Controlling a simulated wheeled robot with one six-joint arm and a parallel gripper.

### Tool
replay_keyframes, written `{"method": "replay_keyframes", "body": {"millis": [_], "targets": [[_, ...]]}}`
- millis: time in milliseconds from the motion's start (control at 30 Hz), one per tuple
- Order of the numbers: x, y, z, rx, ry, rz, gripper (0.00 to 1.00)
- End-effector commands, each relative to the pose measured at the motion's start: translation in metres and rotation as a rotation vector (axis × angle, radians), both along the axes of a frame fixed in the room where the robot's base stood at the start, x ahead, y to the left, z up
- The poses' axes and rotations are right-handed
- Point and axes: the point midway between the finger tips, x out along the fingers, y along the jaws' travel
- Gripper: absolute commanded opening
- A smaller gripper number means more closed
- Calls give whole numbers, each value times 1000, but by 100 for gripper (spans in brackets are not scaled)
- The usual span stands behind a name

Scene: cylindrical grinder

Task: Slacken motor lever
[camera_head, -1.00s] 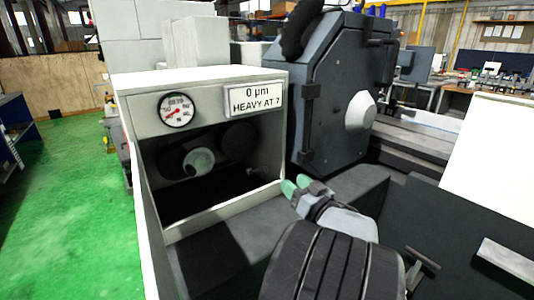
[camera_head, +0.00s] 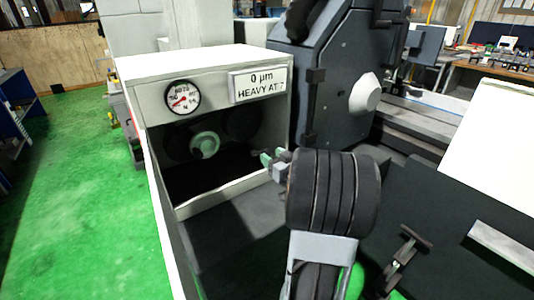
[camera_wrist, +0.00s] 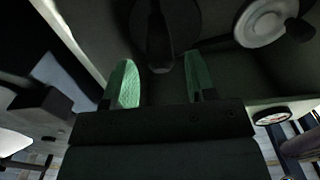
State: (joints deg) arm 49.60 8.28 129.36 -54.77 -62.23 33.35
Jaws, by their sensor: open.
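My gripper (camera_head: 268,161) is at the right edge of the compartment. In the wrist view its green fingers (camera_wrist: 162,82) are apart, with the bar's end just beyond the gap and nothing held.
A dial gauge (camera_head: 183,97) and a sign reading "0 µm HEAVY AT 7" (camera_head: 260,84) are on the housing front. A grey machine body (camera_head: 340,80) stands close on the right. A T-shaped handle (camera_head: 406,250) is at lower right. Green floor is clear on the left.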

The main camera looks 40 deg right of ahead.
Motion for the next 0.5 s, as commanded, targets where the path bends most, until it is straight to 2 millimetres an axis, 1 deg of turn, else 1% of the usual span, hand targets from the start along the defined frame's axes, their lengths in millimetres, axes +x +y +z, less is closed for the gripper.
{"method": "replay_keyframes", "body": {"millis": [33,200,333,500], "targets": [[8,1,-1,1,1,3,52],[25,-1,0,1,0,1,52],[31,-1,0,1,-1,1,52],[33,-2,0,1,-1,0,52]]}}
